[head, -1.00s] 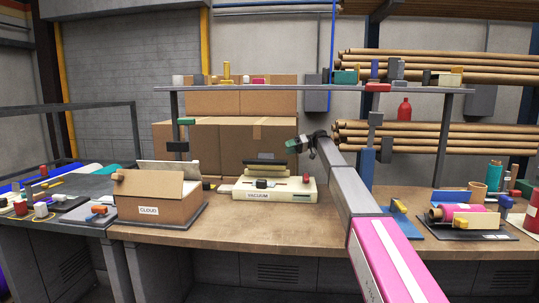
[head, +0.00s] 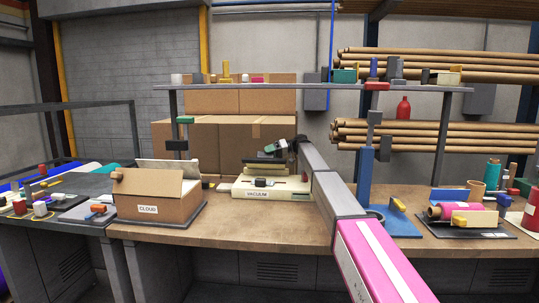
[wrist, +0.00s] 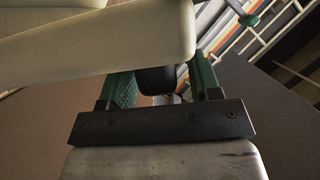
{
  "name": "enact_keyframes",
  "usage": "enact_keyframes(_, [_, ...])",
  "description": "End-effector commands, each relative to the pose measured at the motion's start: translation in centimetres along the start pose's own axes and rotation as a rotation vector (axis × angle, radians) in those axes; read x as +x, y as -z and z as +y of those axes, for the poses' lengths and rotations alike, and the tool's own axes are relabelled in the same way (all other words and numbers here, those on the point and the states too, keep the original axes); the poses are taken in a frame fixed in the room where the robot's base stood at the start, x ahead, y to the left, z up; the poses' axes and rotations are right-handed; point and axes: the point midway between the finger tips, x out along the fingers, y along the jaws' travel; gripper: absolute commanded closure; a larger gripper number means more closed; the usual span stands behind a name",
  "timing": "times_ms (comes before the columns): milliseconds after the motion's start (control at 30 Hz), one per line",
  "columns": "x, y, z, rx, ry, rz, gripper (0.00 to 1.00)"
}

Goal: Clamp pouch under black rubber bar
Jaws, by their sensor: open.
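The cream vacuum sealer (head: 232,190), labelled VACUUM, stands on the bench in the head view. Its raised rear part carries a dark bar (head: 262,169); I cannot tell if this is the black rubber bar. A black block (head: 260,182) sits on its front part. I cannot make out the pouch. My gripper (head: 270,149), with green fingers, is just above the sealer's rear part. In the wrist view my gripper (wrist: 160,88) is open, and a dark rounded piece (wrist: 157,80) shows between its fingers; contact is unclear. A cream panel (wrist: 100,45) fills the upper left.
An open cardboard box (head: 155,203) labelled CLOUD stands left of the sealer. Stacked cartons (head: 220,140) are behind it, below a shelf (head: 300,88). A blue stand (head: 366,180) is right of my arm. The bench front (head: 230,230) is clear.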

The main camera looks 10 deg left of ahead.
Motion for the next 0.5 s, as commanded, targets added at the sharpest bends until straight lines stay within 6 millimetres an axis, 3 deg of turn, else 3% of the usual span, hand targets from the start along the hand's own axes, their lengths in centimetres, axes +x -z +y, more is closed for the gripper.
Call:
enact_keyframes(67, [-0.02,0.00,0.00,0.000,0.000,0.000,0.46])
enact_keyframes(233, [-0.04,0.01,0.00,0.000,0.000,0.000,1.00])
enact_keyframes(500, [0.02,-0.19,-0.16,-0.017,-0.007,-0.001,1.00])
